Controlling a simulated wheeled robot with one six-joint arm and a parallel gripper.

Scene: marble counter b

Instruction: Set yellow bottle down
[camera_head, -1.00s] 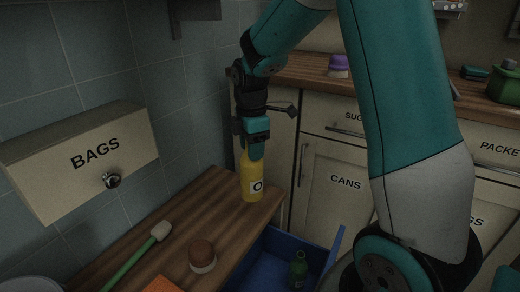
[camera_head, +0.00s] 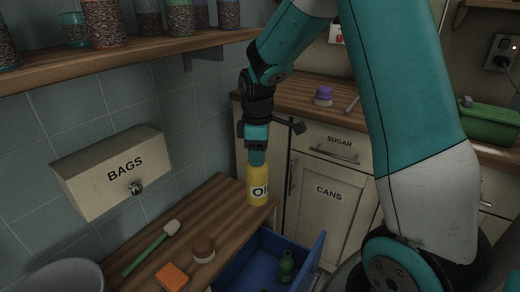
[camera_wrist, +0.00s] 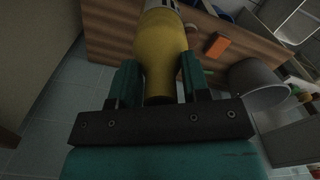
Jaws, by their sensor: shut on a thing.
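The yellow bottle (camera_head: 257,186) with an "OIL" label is upright at the far right end of the wooden counter (camera_head: 213,213). Its base appears at the counter surface; I cannot tell whether it is touching. My gripper (camera_head: 257,160) is above it, pointing down, shut on the bottle's upper part. In the wrist view, the bottle (camera_wrist: 160,55) is between both fingers of my gripper (camera_wrist: 158,82). The bottle's top is hidden by the gripper in the head view.
On the counter are a brown-topped jar (camera_head: 203,249), an orange block (camera_head: 172,276) and a green-handled spatula (camera_head: 150,250). A BAGS box (camera_head: 110,172) is on the wall.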

